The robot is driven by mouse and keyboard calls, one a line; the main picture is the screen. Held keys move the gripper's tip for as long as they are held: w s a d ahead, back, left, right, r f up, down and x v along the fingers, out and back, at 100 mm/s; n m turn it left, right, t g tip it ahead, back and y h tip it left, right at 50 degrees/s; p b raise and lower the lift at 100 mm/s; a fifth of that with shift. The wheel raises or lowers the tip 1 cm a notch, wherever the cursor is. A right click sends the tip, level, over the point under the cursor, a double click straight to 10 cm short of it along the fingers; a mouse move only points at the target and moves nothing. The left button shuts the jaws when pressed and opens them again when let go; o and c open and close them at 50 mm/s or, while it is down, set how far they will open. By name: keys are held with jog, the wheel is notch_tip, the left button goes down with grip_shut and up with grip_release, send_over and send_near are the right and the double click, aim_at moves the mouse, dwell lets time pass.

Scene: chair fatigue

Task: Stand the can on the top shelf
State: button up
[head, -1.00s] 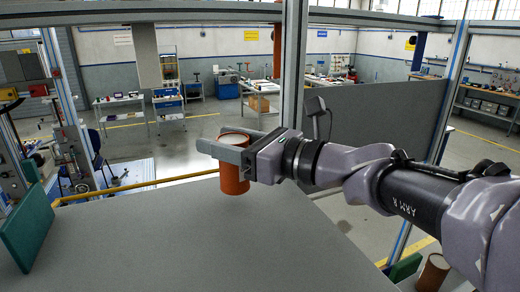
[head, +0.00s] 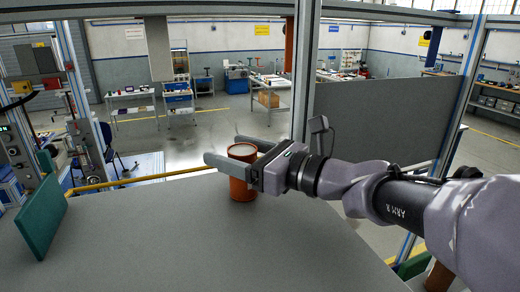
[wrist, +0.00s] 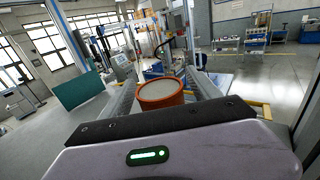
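The can (head: 242,191) is an orange-brown cylinder with a pale top. It stands upright on the grey top shelf (head: 150,240), close to the far edge in the head view. My gripper (head: 220,150) is open, with one finger on each side of the can near its upper part. The near finger hides part of the can's side in the head view. In the wrist view the can (wrist: 161,95) shows between the two spread fingers, its lower part hidden behind my gripper body. I cannot tell whether either finger still touches it.
A dark green panel (head: 41,215) stands at the shelf's left. A metal upright (head: 304,75) rises behind my gripper, and a grey board (head: 385,120) stands to the right. A yellow rail (head: 125,183) runs beyond the far edge. The shelf's middle is clear.

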jog(key=shift+d+r, duration=0.1)
jog(key=shift+r, duration=0.15)
jog(key=b+v, duration=0.2)
jog(key=v, duration=1)
jog(key=shift+f, duration=0.15)
